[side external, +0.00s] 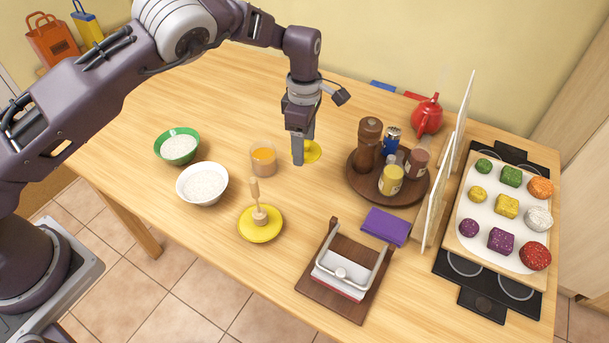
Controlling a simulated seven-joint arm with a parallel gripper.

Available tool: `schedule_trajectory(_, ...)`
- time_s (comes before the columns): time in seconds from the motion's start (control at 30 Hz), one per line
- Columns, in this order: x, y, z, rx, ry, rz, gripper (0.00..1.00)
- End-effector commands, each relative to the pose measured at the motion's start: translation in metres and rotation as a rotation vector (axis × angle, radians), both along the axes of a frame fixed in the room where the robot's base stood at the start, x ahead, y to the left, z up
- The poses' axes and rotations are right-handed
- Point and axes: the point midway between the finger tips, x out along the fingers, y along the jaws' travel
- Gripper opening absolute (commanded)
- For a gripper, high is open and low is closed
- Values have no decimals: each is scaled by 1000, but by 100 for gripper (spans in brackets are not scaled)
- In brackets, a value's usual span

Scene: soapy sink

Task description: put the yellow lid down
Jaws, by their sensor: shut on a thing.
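The yellow lid (313,152) is a round disc, partly hidden behind my fingers. My gripper (298,160) points down over the middle of the table and is shut on the yellow lid. The fingers hide where they meet it. I cannot tell whether the lid touches the table or hangs just above it.
An open glass with orange contents (263,160) stands left of my gripper. A brown round tray (357,187) with a pepper mill and jars is at the right. A yellow saucer (260,235) with a wooden dipper is in front. Bowls (203,194) stand left. Bare wood lies between.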

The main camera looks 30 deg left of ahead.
Motion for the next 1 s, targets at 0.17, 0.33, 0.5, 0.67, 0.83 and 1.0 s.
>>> schedule_trajectory(0.17, 0, -12, -36, 3, -7, -2, 28)
schedule_trajectory(0.33, 1, -12, -65, 1, -10, -2, 28)
schedule_trajectory(0.5, 1, -11, -92, 2, -8, -3, 28)
schedule_trajectory(0.67, 2, -12, -104, -1, -10, -2, 28)
schedule_trajectory(0.83, 1, -11, -104, 0, -10, -2, 28)
schedule_trajectory(1.0, 1, -11, -106, 0, -10, -2, 86)
